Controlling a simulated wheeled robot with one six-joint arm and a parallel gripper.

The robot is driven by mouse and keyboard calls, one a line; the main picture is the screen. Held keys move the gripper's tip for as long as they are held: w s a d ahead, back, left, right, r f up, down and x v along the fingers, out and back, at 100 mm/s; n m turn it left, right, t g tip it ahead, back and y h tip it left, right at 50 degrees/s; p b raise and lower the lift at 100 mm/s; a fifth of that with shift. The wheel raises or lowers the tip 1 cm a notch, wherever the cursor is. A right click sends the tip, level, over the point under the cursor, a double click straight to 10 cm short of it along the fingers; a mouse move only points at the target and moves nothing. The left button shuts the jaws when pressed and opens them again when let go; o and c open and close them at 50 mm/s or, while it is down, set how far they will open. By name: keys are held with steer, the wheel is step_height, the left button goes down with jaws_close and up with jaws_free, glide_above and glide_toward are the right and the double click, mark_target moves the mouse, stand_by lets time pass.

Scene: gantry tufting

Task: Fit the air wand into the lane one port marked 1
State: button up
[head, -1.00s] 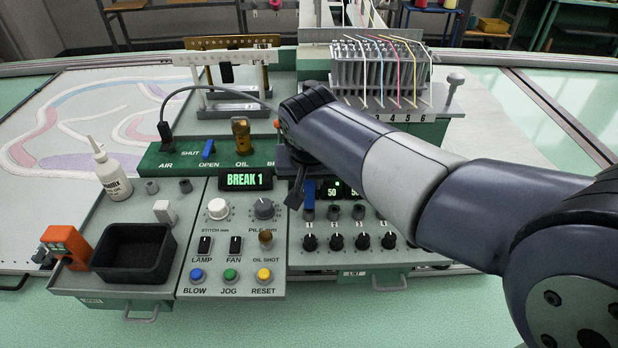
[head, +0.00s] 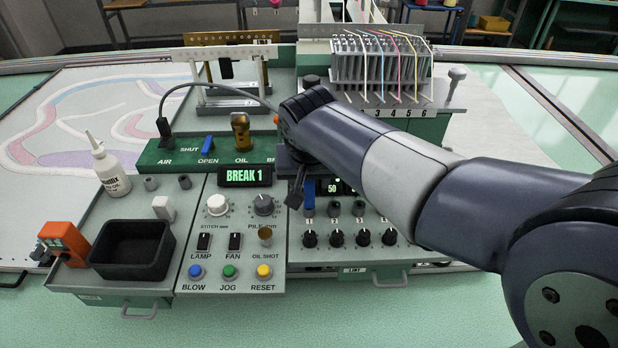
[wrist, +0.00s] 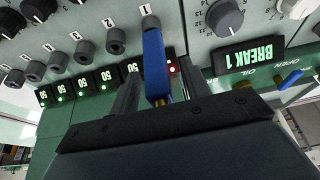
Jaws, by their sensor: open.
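The blue air wand (head: 308,197) stands at the left end of the row of ports on the lane panel. In the wrist view the wand (wrist: 154,52) has its far end at the grey port marked 1 (wrist: 149,22), lined up with it and apparently in it; the depth cannot be told. My gripper (wrist: 155,82) is open, with one grey finger on each side of the wand's handle. In the head view my arm hides most of the gripper and part of the panel behind it.
More grey ports (head: 334,208) run to the right, with black knobs (head: 336,240) below. A red light (wrist: 173,69) shows by lane one; the other lanes show green. The BREAK 1 display (head: 245,175) and the black bin (head: 132,248) are to the left.

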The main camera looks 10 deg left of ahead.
steer(key=shift+r, duration=0.1)
steer(key=v, duration=1)
steer(key=shift+s+r+b, duration=0.2)
steer(key=shift+r+b, duration=0.1)
steer(key=x, duration=1)
steer(key=shift+w+f+p, duration=0.15)
steer(key=shift+f+p, duration=0.15)
steer(key=shift+f, duration=0.05)
steer(key=shift+r, duration=0.25)
